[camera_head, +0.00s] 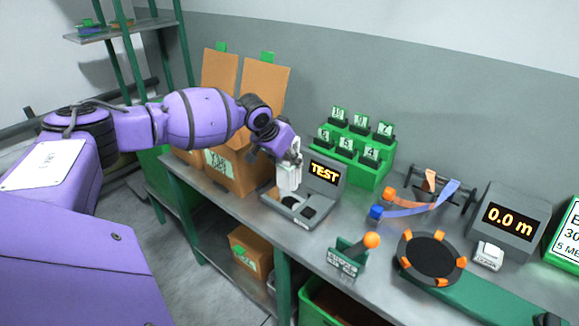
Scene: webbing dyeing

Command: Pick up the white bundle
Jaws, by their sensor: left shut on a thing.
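The white bundle (288,178) hangs upright below my left gripper (292,158), which is shut on it. My left arm reaches in from the left. The bundle is just over the left part of the grey tester (322,180), whose screen reads TEST. From this angle I cannot tell whether the bundle's lower end touches the tester. The gripper fingers partly cover the bundle's top. My right gripper is not in view.
An open cardboard box (240,168) stands left of the tester. A green rack of numbered cards (357,152) is behind it on the right. A lever with an orange knob (371,240), a black disc with orange clips (432,256) and a length display (508,218) stand further right.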

